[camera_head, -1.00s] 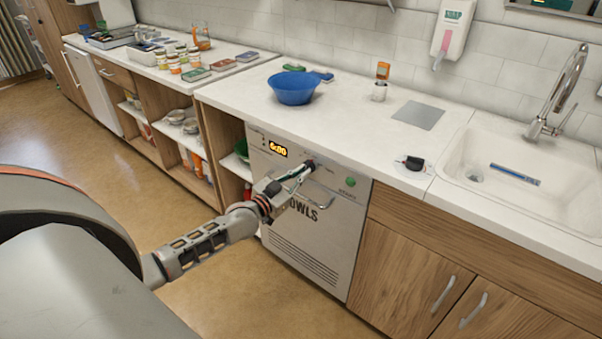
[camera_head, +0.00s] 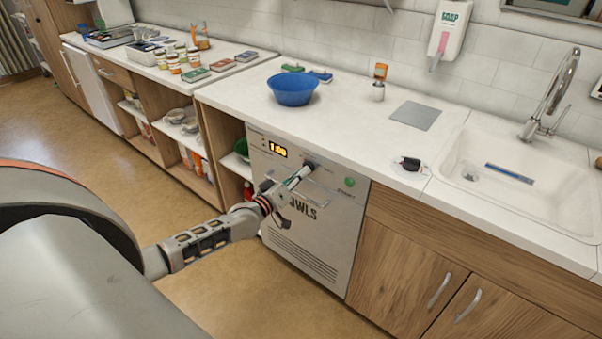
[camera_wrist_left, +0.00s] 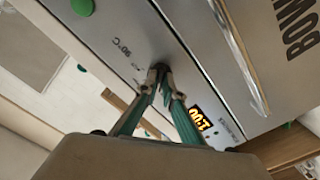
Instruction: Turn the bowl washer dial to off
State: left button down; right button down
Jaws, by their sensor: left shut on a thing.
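The bowl washer (camera_head: 315,235) is a light grey front-panel machine under the counter, with a lit orange display (camera_head: 277,150) and a green start button (camera_head: 350,182). Its dial (camera_head: 309,165) is small and dark, on the panel between display and button. My left gripper (camera_head: 302,176) reaches the panel from the left and is shut on the dial. In the left wrist view the fingertips (camera_wrist_left: 160,78) meet at the panel and mostly hide the dial; "90°C" is printed near it, and the display (camera_wrist_left: 200,120) is beside it. The dial's pointer cannot be made out. My right gripper is not in view.
A handle bar (camera_wrist_left: 238,55) runs across the washer close to the gripper. A blue bowl (camera_head: 293,89) stands on the counter above. Open shelves are left of the washer.

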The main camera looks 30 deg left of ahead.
pick_arm(q)
jog(key=shift+n, duration=2.2)
jog(key=c, duration=2.2)
grip_release()
jog(key=shift+s, duration=0.15)
jog(key=s, duration=0.8)
jog(key=s+a, duration=0.1)
jog(key=s, duration=0.2)
jog(key=shift+s, duration=0.4)
